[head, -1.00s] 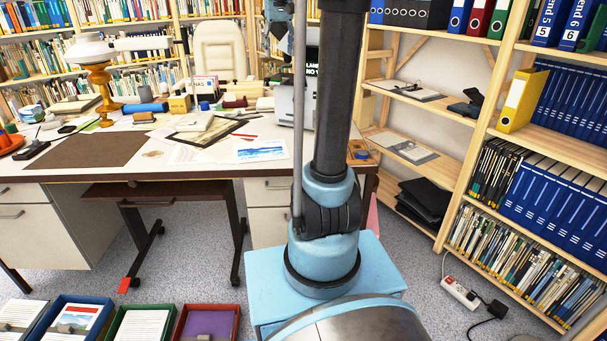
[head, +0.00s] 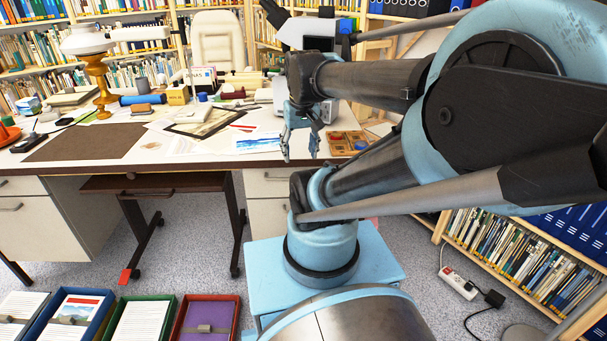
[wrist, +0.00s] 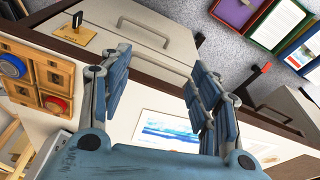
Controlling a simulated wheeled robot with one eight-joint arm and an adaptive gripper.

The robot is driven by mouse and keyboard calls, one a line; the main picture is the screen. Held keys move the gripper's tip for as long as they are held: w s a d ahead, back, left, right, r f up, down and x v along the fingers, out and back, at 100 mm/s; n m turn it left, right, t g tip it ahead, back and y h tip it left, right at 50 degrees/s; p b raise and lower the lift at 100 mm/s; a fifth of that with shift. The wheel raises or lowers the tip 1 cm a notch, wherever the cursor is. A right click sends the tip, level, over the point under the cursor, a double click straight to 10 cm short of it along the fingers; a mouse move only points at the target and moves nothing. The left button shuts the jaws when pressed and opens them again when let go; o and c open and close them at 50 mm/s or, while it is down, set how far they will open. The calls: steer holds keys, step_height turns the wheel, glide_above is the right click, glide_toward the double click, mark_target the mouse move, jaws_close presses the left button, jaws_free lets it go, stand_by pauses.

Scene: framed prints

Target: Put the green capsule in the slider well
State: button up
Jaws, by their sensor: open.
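My gripper (head: 300,152) is open and empty above the front right part of the desk. Its two blue fingers (wrist: 158,98) are spread in the wrist view, with the desk edge and drawer fronts beyond them. A wooden tray with compartments (head: 347,142) lies on the desk just right of my gripper. It also shows at the left of the wrist view (wrist: 32,84), holding a blue round piece (wrist: 12,65) and a red round piece (wrist: 54,104). I cannot make out a green capsule, nor tell which part is the slider well.
A small wooden plate with a black part (wrist: 76,36) shows near the desk edge. A blue-toned print (head: 258,142) lies left of my gripper. The desk (head: 200,150) holds papers and a brown mat (head: 85,142). Coloured trays (head: 140,318) stand at the lower left; shelves (head: 500,240) stand right.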

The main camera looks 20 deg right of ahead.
steer(key=s+f, duration=0.4)
steer(key=f, duration=0.2)
steer(key=shift+s+d, duration=0.15)
steer(key=shift+d, duration=0.05)
steer(key=shift+w+f, duration=0.25)
steer(key=shift+w, duration=0.2)
stand_by(0.4)
